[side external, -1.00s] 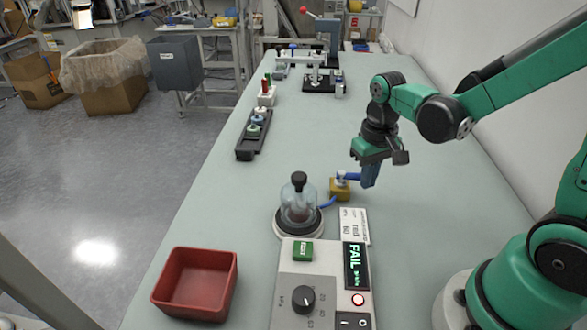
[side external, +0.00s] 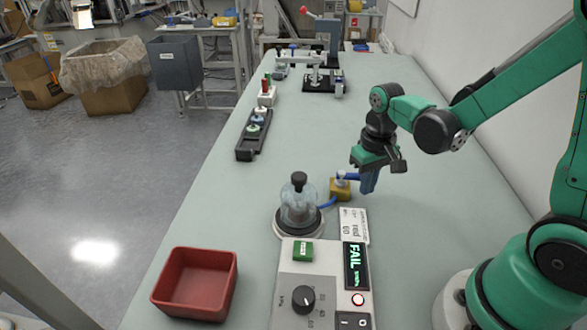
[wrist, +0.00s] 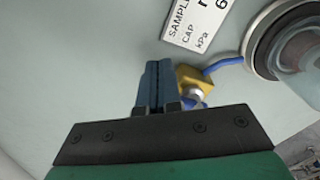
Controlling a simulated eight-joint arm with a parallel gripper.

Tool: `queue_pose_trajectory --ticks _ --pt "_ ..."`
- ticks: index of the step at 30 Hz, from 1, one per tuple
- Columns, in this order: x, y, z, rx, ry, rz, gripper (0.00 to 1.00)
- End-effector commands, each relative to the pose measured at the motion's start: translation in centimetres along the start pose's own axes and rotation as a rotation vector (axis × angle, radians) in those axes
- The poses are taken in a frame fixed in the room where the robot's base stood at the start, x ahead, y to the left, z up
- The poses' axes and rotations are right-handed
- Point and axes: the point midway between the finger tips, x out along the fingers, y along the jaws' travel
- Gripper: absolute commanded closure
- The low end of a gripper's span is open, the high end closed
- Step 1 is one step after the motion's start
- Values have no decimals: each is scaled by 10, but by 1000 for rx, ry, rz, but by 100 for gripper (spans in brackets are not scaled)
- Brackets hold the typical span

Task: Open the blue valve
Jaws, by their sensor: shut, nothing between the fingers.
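The blue valve is a small yellow block (side external: 340,190) with a metal stem and a blue handle (side external: 348,176) that points right in the side view. My gripper (side external: 368,184) is shut and empty, close beside the valve at the handle's right end. In the wrist view, the shut blue fingers (wrist: 154,84) are just left of the yellow block (wrist: 193,78). The blue handle (wrist: 187,104) is partly hidden behind the gripper there. I cannot tell whether the fingers touch the handle.
A blue tube (side external: 328,203) links the valve to a glass jar with a black stopper (side external: 299,204). In front stands a tester (side external: 291,269) whose display (side external: 356,265) reads FAIL. A label card (side external: 354,227) and red bin (side external: 196,282) are nearby.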

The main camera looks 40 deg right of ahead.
Motion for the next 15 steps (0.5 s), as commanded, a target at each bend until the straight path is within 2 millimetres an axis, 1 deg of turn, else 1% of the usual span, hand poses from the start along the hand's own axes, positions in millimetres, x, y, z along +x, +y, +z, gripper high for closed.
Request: queue_pose_trajectory --ticks 5,15 --pt "0 6 -4 1 0 0 100" --pt "0 6 -4 0 0 0 100"
